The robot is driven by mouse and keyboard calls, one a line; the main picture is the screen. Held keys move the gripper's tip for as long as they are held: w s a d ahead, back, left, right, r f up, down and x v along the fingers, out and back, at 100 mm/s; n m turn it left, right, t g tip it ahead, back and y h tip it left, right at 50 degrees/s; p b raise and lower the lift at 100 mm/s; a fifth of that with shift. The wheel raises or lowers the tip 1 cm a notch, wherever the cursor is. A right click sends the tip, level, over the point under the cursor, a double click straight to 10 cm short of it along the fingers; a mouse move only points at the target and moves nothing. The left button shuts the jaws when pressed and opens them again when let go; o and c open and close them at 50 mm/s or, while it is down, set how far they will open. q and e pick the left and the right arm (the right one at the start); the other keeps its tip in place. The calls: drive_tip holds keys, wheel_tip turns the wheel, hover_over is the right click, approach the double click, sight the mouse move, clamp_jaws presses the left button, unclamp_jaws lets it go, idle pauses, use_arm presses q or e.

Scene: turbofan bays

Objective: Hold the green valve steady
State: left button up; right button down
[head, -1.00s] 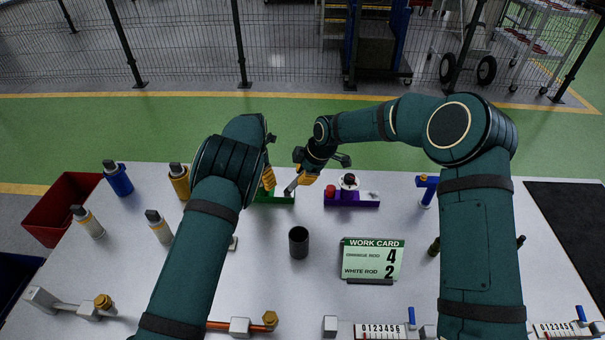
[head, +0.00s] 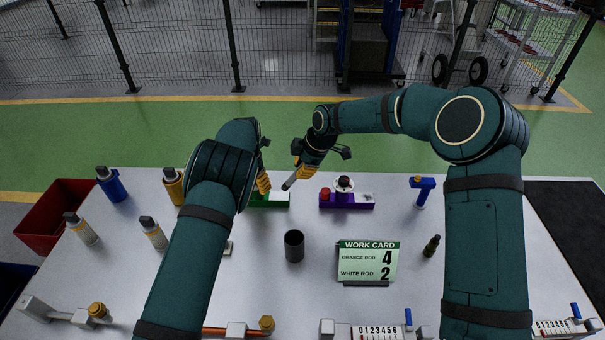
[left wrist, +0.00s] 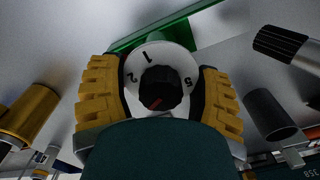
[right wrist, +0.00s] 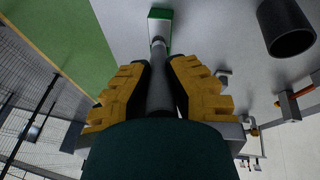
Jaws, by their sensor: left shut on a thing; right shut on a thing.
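The green valve's base (head: 272,201) stands near the back of the table, mostly hidden behind my left arm in the head view. In the left wrist view, its white numbered dial (left wrist: 178,57) and black knob with a red mark (left wrist: 160,88) sit between my left fingers. My left gripper (head: 263,184) is shut on the green valve. My right gripper (head: 301,169) is shut on a slim grey tool (right wrist: 160,88), also visible in the left wrist view (left wrist: 283,44). Its tip points down toward the green base; I cannot tell whether they touch.
A purple base (head: 346,201) with a red knob and a blue valve (head: 422,190) stand right of the green valve. A dark cup (head: 294,246) and a work card (head: 367,262) stand in front. Several bottles stand at left, near a red bin (head: 52,218).

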drive_tip(key=shift+r, duration=2.6)
use_arm(q)
drive_tip(key=o, duration=1.3)
drive_tip(key=shift+o, duration=0.2)
wheel_tip(320, 180, up, 12)
drive_tip(key=shift+s+f, duration=0.1)
use_arm(e)
drive_tip(key=shift+s+f, duration=0.1)
